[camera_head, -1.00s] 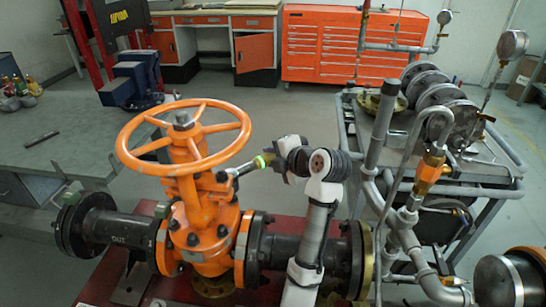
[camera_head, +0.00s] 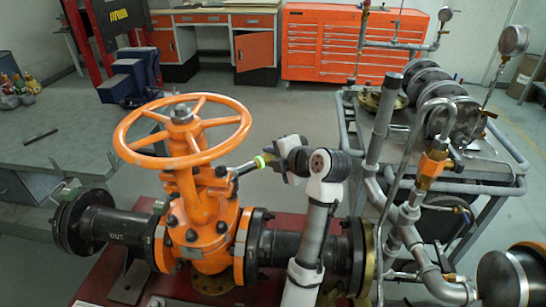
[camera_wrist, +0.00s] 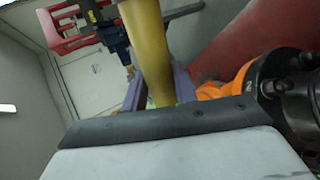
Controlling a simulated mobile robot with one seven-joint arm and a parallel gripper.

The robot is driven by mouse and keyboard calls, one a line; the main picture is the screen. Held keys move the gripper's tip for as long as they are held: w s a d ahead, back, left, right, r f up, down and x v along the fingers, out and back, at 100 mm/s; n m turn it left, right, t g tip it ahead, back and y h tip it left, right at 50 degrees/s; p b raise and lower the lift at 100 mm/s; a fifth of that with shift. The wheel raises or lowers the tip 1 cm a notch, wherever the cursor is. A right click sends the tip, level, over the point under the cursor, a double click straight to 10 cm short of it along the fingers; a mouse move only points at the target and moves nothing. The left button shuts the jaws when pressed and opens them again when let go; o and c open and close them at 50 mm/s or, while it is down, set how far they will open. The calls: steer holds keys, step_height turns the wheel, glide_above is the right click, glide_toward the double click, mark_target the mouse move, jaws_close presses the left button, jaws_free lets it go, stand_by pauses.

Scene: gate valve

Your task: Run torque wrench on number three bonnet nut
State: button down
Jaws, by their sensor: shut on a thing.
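The orange gate valve (camera_head: 205,215) with its handwheel (camera_head: 182,133) stands left of centre in the head view. Several dark nuts (camera_head: 192,236) ring its bonnet flange; I cannot tell which is number three. My gripper (camera_head: 271,160) is right of the valve, shut on the torque wrench (camera_head: 247,168). The wrench's steel shaft runs left to the bonnet, beside the nut near the yoke (camera_head: 221,171); whether it seats there is too small to tell. In the wrist view the yellow wrench handle (camera_wrist: 146,50) lies between my purple-grey fingers (camera_wrist: 157,95).
A cart (camera_head: 470,180) with pipe fittings and gauges stands at the right. A grey bench (camera_head: 75,150) with a vise (camera_head: 132,82) is at the left. Flanged pipe (camera_head: 285,243) extends from the valve. Clear floor lies behind the valve.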

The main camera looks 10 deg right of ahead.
steer(key=shift+f+b, duration=1.75)
steer(key=shift+b, duration=0.7)
stand_by(1.9)
steer(key=shift+r+b, duration=0.35)
stand_by(0.8)
stand_by(0.3)
steer(key=shift+r+p, duration=1.15)
steer(key=shift+r, duration=0.9)
steer(key=shift+d, duration=0.1)
